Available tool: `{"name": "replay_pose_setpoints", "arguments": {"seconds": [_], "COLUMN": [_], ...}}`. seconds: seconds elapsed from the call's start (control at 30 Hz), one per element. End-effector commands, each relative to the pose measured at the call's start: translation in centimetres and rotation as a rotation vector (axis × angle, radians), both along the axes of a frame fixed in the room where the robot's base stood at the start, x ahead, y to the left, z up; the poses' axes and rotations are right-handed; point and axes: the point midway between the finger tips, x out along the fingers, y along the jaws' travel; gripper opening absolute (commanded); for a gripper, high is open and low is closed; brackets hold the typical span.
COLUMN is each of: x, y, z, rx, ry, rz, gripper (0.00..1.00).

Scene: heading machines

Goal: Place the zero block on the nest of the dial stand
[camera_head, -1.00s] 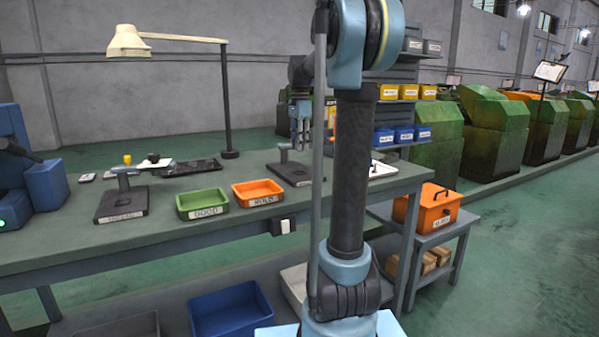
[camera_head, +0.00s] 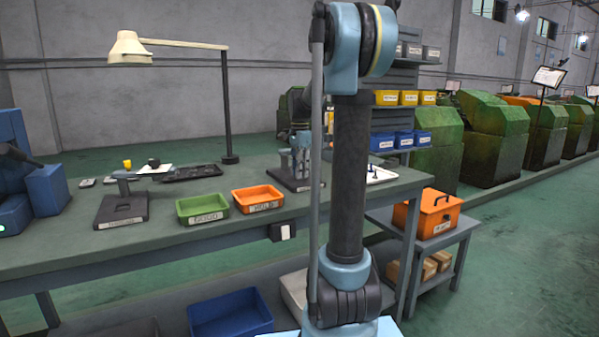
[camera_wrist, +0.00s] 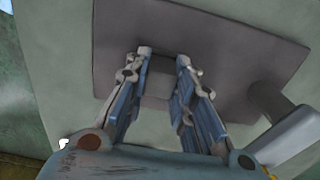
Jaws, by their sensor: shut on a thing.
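My gripper (camera_head: 301,172) is low over the dark flat base of a stand (camera_head: 313,186) at the right part of the bench. In the wrist view my gripper (camera_wrist: 162,62) is shut on a small grey block (camera_wrist: 156,85), which I take for the zero block. The base plate (camera_wrist: 225,52) lies beneath it, and a pale round post or arm (camera_wrist: 292,135) is at the right. I cannot tell whether the block touches the plate. The nest is not distinguishable. A second stand (camera_head: 120,208) with a labelled dark base is at the left.
A green tray (camera_head: 203,218) and an orange tray (camera_head: 258,207) sit on the bench between the stands. A dark tray (camera_head: 190,174) lies behind them. A lamp (camera_head: 227,110) stands at the back. A white sheet or board (camera_head: 382,175) lies right of my arm.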

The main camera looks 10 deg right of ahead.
Motion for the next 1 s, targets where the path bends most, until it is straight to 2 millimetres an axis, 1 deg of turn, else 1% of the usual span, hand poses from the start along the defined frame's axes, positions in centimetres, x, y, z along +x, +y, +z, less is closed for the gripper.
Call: {"name": "replay_pose_setpoints", "arguments": {"seconds": [0.07, 0.1, 0.17, 0.2, 0.5, 0.63, 0.77, 1.0], "x": [0.0, 0.0, 0.0, 0.0, 0.0, 0.0, 0.0, 0.0], "y": [0.0, 0.0, -0.1, -0.1, -0.1, -0.1, -0.1, -0.1], "z": [-0.1, -0.2, -0.2, -0.1, -0.1, 0.6, 2.2, 6.8], "rx": [0.000, 0.000, 0.000, 0.000, 0.000, 0.000, 0.000, 0.000], "ry": [0.000, 0.000, 0.000, 0.000, 0.000, 0.000, 0.000, 0.000], "rz": [0.000, -0.001, -0.001, -0.001, -0.002, -0.002, -0.002, -0.002], "gripper": [0.00, 0.28, 0.41, 0.43, 0.43, 0.43, 0.43, 0.43]}}
